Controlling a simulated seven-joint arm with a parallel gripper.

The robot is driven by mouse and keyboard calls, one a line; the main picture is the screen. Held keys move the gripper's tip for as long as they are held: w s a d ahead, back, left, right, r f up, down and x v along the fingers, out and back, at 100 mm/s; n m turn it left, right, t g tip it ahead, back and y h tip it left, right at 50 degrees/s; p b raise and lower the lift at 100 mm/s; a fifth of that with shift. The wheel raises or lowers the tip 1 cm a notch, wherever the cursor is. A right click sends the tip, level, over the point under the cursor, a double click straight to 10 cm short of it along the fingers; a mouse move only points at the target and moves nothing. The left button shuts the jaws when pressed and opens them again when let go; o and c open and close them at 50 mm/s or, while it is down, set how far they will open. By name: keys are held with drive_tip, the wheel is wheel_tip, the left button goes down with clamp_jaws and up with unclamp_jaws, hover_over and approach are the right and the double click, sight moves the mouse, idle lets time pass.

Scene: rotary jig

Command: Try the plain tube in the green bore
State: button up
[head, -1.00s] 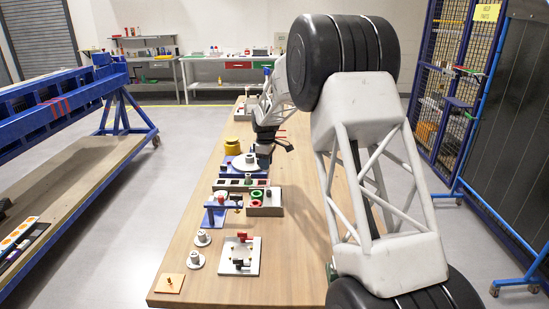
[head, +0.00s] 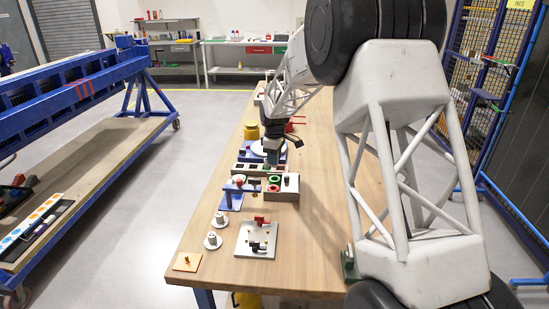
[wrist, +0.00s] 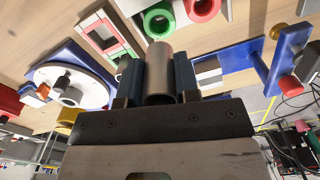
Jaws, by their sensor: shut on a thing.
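My gripper (wrist: 158,85) is shut on the plain tube (wrist: 159,70), a smooth grey metal cylinder between two dark blue fingers. The green bore (wrist: 158,18) is a green ring in a pale block, just beyond the tube's far end in the wrist view. The tube appears outside the bore; the height gap cannot be told. In the head view my gripper (head: 271,156) hangs behind the green bore (head: 274,180), and the tube is too small to make out there.
A red bore (wrist: 203,6) sits beside the green one. A white turntable (wrist: 70,82) on a blue base lies to the left in the wrist view. A blue stand (head: 235,193) and a white clamp plate (head: 257,240) stand nearer the table front.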

drive_tip(key=shift+f, duration=0.2)
drive_tip(key=shift+f, duration=2.45)
drive_tip(key=shift+f, duration=0.3)
drive_tip(key=shift+r, duration=0.25)
drive_tip(key=shift+r, duration=0.3)
drive_tip(key=shift+f, duration=0.55)
idle(1.5)
drive_tip(key=shift+r, duration=0.25)
idle(2.2)
